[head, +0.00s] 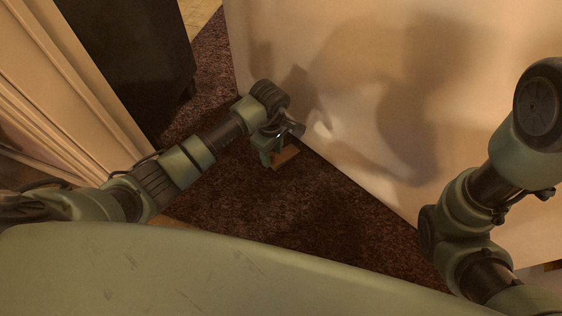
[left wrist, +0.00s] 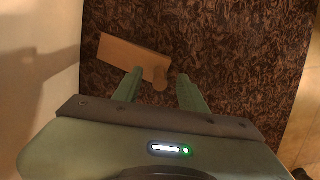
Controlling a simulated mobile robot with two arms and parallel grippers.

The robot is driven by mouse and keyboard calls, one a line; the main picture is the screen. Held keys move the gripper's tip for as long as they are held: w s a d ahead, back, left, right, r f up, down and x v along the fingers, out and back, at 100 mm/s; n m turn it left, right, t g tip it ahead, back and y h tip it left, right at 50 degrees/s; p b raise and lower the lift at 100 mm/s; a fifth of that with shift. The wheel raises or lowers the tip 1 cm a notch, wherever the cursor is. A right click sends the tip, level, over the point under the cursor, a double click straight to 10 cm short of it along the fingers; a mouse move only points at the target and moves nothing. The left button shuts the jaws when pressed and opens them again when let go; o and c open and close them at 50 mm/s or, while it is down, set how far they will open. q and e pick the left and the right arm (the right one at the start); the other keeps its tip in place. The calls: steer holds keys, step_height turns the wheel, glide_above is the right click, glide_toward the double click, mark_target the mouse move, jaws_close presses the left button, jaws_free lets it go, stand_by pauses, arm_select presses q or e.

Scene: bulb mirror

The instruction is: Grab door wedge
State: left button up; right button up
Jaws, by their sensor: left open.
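The door wedge (left wrist: 130,56) is a tan, wood-coloured piece lying on the dark patterned carpet, close to the pale wall or door panel in the left wrist view. My left gripper (left wrist: 157,85) is open and points down at the carpet. The wedge's right end reaches the space between its fingertips in the left wrist view; I cannot tell whether they touch. My right arm shows at the right of the head view, but its gripper is out of view.
A pale wall or door panel (head: 350,80) rises right behind the wedge. A dark cabinet-like block (head: 135,60) and pale door trim (head: 65,75) stand at the left. The brown carpet (head: 320,205) is clear in front of the panel.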

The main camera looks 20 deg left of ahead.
arm_select(q)
steer(key=shift+f, duration=0.7)
steer(key=shift+r, duration=0.1)
jaws_close()
